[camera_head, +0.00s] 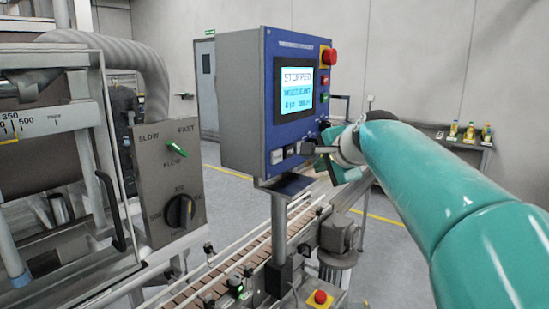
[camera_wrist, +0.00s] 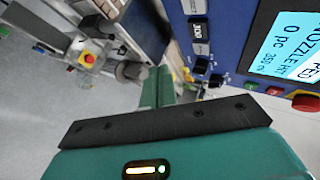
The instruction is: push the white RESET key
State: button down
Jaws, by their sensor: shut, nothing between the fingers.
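The white key (camera_head: 276,157) sits at the lower left of the blue control panel (camera_head: 285,135); its label is too small to read. A white key also shows at the top edge of the wrist view (camera_wrist: 193,6). My gripper (camera_head: 309,148) is shut and empty, in front of the panel's lower edge and to the right of the white key. In the wrist view the teal fingers (camera_wrist: 158,85) point up beside the panel.
The screen (camera_head: 297,90) reads STOPPED and what looks like NOZZLE HIT. A red mushroom button (camera_head: 328,56) and red and green keys are on the panel's right side. A conveyor (camera_head: 230,285) runs below, with another red button (camera_head: 320,297). A knob box (camera_head: 168,165) stands left.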

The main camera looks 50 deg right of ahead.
send_near(280, 161)
jog(key=shift+s+d+f+x, duration=0.1)
jog(key=shift+s+x, duration=0.05)
jog(key=shift+x, duration=0.65)
jog(key=shift+s+d+f+x, duration=0.1)
jog(key=shift+d+x, duration=0.05)
jog(key=shift+x, duration=0.7)
jog(key=shift+s+d+f+x, duration=0.1)
jog(key=shift+s+x, duration=0.05)
jog(key=shift+x, duration=0.65)
jog(key=shift+w, duration=0.1)
jog(key=shift+w, duration=0.35)
jog(key=shift+w, duration=0.4)
dwell(0.7)
jog(key=shift+s, duration=0.8)
jog(key=shift+s, duration=0.15)
jog(key=shift+s+d, duration=0.2)
jog(key=shift+s, duration=2.15)
